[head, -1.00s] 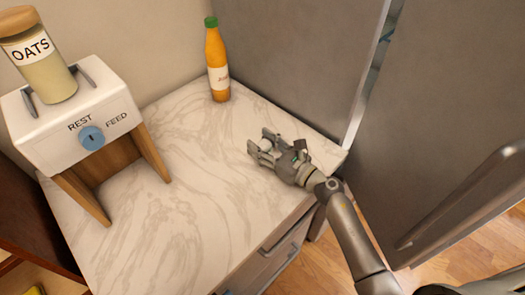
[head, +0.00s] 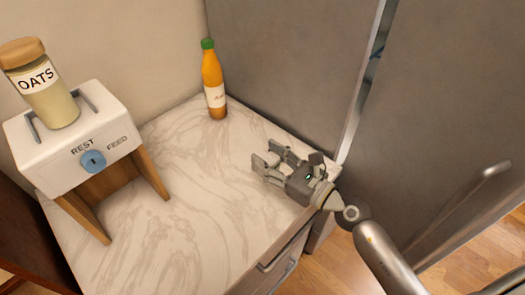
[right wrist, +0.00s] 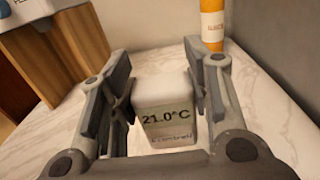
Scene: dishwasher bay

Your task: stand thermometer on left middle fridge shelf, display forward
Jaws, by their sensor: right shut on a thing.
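The thermometer (right wrist: 165,108) is a small white block whose display reads 21.0°C. In the right wrist view it stands upright between the fingers, its display facing the camera. My right gripper (head: 269,156) is shut on it, over the right part of the marble counter; the gripper also shows in the right wrist view (right wrist: 163,88). I cannot tell whether the thermometer touches the counter. The large grey fridge door (head: 445,120) with a bar handle is at the right. The fridge shelves are hidden. My left gripper is not in view.
An orange bottle (head: 214,80) with a green cap stands at the back of the marble counter (head: 180,225). A white feeder box (head: 65,150) on wooden legs, holding an oats jar (head: 45,90), stands at the left. The counter's middle is clear.

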